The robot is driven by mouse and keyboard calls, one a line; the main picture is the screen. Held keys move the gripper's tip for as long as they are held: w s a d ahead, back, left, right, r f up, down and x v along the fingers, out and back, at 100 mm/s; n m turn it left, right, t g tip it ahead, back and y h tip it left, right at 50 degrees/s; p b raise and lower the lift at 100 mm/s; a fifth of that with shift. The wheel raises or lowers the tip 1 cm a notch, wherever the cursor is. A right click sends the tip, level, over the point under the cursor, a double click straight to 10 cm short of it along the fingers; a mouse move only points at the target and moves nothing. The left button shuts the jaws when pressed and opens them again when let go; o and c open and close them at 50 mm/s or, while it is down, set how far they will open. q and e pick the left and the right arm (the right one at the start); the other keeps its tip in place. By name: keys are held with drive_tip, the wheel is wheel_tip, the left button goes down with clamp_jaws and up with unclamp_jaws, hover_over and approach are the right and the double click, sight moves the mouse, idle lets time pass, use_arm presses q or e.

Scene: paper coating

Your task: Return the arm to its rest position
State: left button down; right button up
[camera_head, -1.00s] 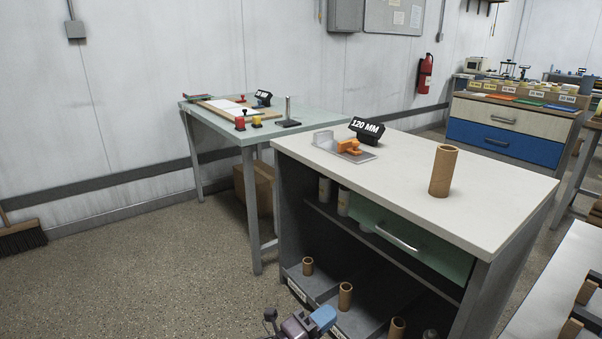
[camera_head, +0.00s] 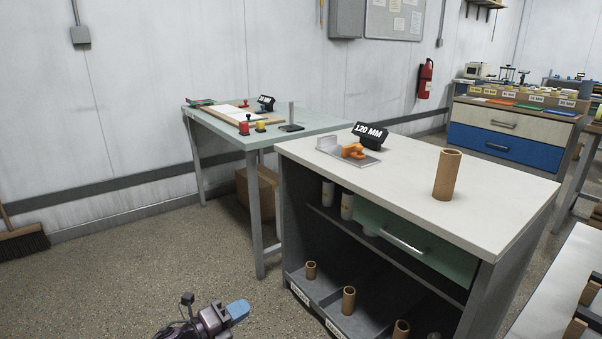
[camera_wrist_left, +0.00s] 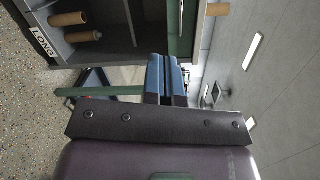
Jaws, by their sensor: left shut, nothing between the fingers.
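My left gripper (camera_head: 238,311) shows at the bottom of the head view, its blue fingers together with nothing between them. It is over the floor, left of the white-topped workbench (camera_head: 480,215) and apart from it. In the left wrist view the closed blue fingers (camera_wrist_left: 166,76) point toward the bench's dark lower bay. My right gripper is not in view.
Several short tubes stand in the lower bins. A pale green table (camera_head: 225,130) stands behind.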

use_arm(q)
drive_tip(key=s+a+f+n+y, duration=0.3)
drive_tip(key=s+a+n, duration=0.25)
drive_tip(key=s, duration=0.65)
drive_tip(key=s+a+f+n+y, duration=0.4)
drive_tip(key=s+n, duration=0.3)
drive_tip(key=s, duration=0.4)
drive_tip(key=s+a+f+n+y, duration=0.3)
drive_tip(key=s+a+n, duration=0.3)
drive_tip(key=s, duration=0.6)
drive_tip(key=s+a+r+n+g+y, duration=0.1)
drive_tip(key=s+a+r+n+g, duration=0.1)
drive_tip(key=s, duration=0.3)
drive_tip(key=s+a+r+n+g+y, duration=0.1)
drive_tip(key=s+r+n, duration=0.15)
drive_tip(key=s, duration=0.35)
drive_tip(key=shift+w+d+f+n, duration=0.5)
drive_tip(key=shift+d+f+n, duration=0.2)
drive_tip(key=shift+d+n, duration=1.95)
wheel_tip(320, 180, up, 10)
drive_tip(key=n+t+y+p, duration=0.1)
drive_tip(key=t+p, duration=0.1)
drive_tip(key=p, duration=1.1)
drive_tip(key=shift+w, duration=0.2)
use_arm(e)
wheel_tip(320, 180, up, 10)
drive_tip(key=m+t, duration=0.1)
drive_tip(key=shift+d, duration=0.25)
